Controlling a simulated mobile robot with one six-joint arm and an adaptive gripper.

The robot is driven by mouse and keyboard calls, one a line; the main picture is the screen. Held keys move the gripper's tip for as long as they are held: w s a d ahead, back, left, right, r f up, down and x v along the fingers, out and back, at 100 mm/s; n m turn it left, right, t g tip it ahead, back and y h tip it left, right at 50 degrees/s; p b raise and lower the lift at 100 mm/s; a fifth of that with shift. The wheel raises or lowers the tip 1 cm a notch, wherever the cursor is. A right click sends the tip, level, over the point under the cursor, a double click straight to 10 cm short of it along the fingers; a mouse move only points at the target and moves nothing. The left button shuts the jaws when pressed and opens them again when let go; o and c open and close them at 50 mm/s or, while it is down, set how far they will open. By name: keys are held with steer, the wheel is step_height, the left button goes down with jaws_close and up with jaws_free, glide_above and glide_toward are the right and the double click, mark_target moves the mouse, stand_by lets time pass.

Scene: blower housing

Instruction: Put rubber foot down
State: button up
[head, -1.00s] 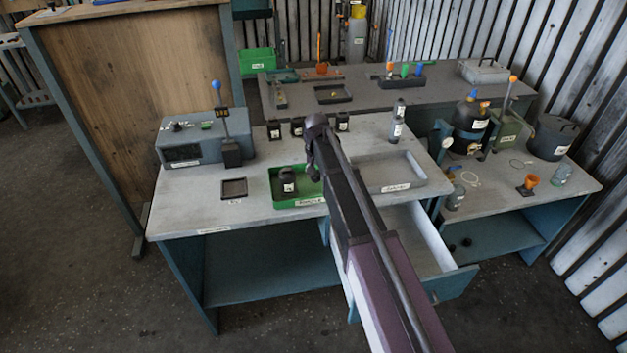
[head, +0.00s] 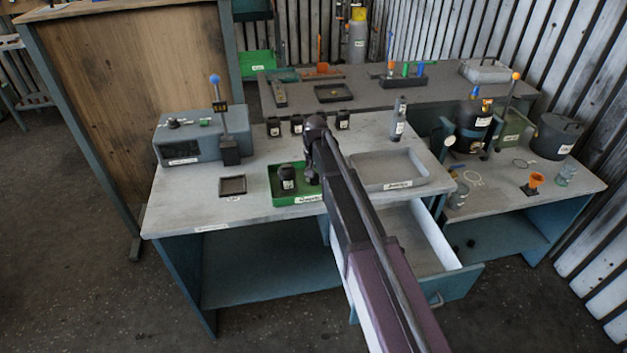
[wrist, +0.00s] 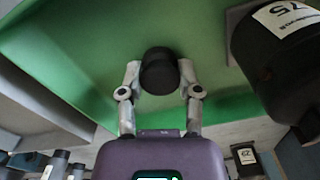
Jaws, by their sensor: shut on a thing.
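The rubber foot (wrist: 158,72) is a small black cylinder in the wrist view. My gripper (wrist: 159,76) is shut on it, with one finger on each side. In the head view my gripper (head: 312,177) is at the right part of the green tray (head: 283,198), low over it or in it. Green tray surface (wrist: 90,50) shows behind the foot in the wrist view. I cannot tell whether the foot touches the tray. My wrist hides the foot in the head view.
A black labelled housing (head: 286,178) stands in the tray's left part, close beside my gripper; it also shows in the wrist view (wrist: 280,50). A grey tray (head: 405,186) lies to the right, above an open drawer (head: 425,245). A small dark tray (head: 232,186) lies left.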

steer(key=shift+f, duration=0.2)
steer(key=o, duration=0.9)
steer(key=shift+o, duration=0.2)
steer(key=shift+r, duration=0.1)
steer(key=shift+r, duration=0.1)
step_height(320, 180, up, 12)
steer(key=p, duration=1.2)
steer(key=s+d, duration=2.3)
steer(key=s, duration=0.3)
